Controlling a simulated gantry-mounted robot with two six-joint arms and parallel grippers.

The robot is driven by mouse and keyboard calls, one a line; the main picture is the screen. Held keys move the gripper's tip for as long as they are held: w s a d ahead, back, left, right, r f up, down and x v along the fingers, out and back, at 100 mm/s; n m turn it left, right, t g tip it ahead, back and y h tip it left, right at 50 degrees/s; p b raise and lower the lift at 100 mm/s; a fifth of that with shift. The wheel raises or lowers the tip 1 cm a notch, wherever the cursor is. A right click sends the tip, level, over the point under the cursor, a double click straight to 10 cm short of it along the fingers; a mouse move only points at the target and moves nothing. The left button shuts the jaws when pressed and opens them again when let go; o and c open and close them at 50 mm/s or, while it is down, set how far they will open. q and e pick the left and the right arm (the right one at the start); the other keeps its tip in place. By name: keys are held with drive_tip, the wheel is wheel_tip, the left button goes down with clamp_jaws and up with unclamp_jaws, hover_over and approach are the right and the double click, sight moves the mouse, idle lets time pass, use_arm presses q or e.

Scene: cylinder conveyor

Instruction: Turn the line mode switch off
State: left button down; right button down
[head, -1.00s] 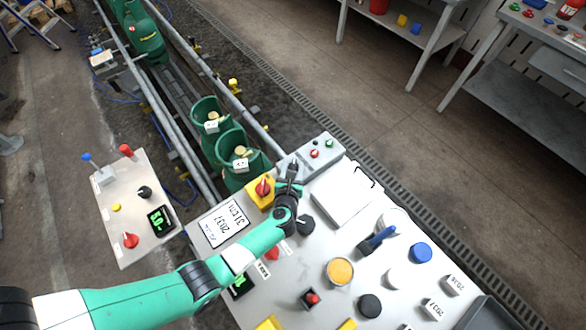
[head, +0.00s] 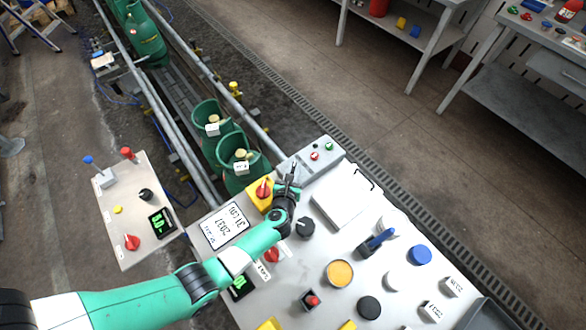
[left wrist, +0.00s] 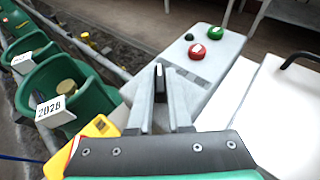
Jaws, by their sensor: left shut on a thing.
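A grey control box (head: 325,146) sits at the far end of the metal panel; it also shows in the left wrist view (left wrist: 221,58). It carries red, green and small black buttons. My left gripper (head: 293,170) is over its near left end. In the left wrist view my gripper's fingers (left wrist: 160,95) are closed on a slim dark upright handle (left wrist: 159,76), which looks like a switch lever on that box. Its base is hidden by the fingers. No label tells me that it is the line mode switch. My right gripper is not in view.
A yellow box with a red rotary knob (head: 263,190) stands close left of my gripper. A white lidded box (head: 341,203) and a black knob (head: 305,228) are near on the right. Green cylinders (head: 240,165) stand on the conveyor beyond the panel.

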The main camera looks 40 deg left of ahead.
use_arm(q)
drive_tip(key=h+p, duration=0.1)
drive_tip(key=m+p, duration=0.1)
drive_tip(key=m+t+h+p, duration=0.1)
drive_tip(key=shift+s+a+r+h, duration=0.15)
drive_tip(key=shift+a+r+h, duration=0.1)
drive_tip(key=shift+a+h, duration=0.05)
drive_tip(key=shift+a+f+m+t+h+p, duration=0.1)
drive_tip(key=shift+m+t+h+p, duration=0.3)
drive_tip(key=shift+m+h+p, duration=0.9)
drive_tip(key=shift+m+h, duration=0.3)
drive_tip(key=shift+f+m+t+h, duration=0.15)
drive_tip(key=shift+m+t+h, duration=0.15)
drive_tip(key=shift+m+h, duration=0.55)
drive_tip(key=c, duration=0.8)
unclamp_jaws()
drive_tip(key=shift+c, duration=0.2)
